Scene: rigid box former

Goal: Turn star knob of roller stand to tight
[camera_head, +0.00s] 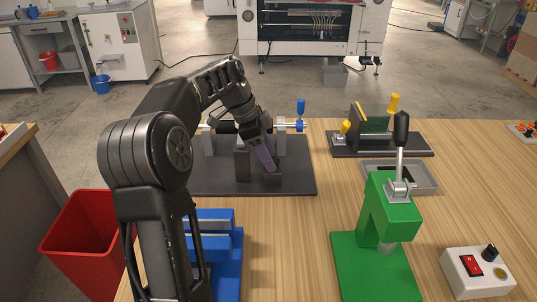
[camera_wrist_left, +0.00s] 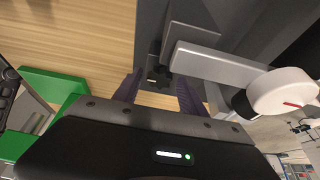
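The roller stand is a dark grey base plate (camera_head: 300,180) with grey uprights, dark blocks and a shaft with a blue crank handle (camera_head: 301,107). My left gripper (camera_head: 268,168) reaches down over its front part. In the left wrist view the two fingers (camera_wrist_left: 160,92) stand apart, so the gripper is open. A small black star knob (camera_wrist_left: 158,76) shows near the fingertips, between them in the picture; I cannot tell whether they touch it. The knob is hidden behind my gripper in the head view. My right gripper is not in view.
A green press (camera_head: 375,250), a control box with a red switch (camera_head: 478,272), a grey tray (camera_head: 425,178) and a dark-based fixture (camera_head: 380,144) stand to the right. A blue fixture (camera_head: 228,255) is in front, partly behind my arm. A red bin (camera_head: 80,240) stands left.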

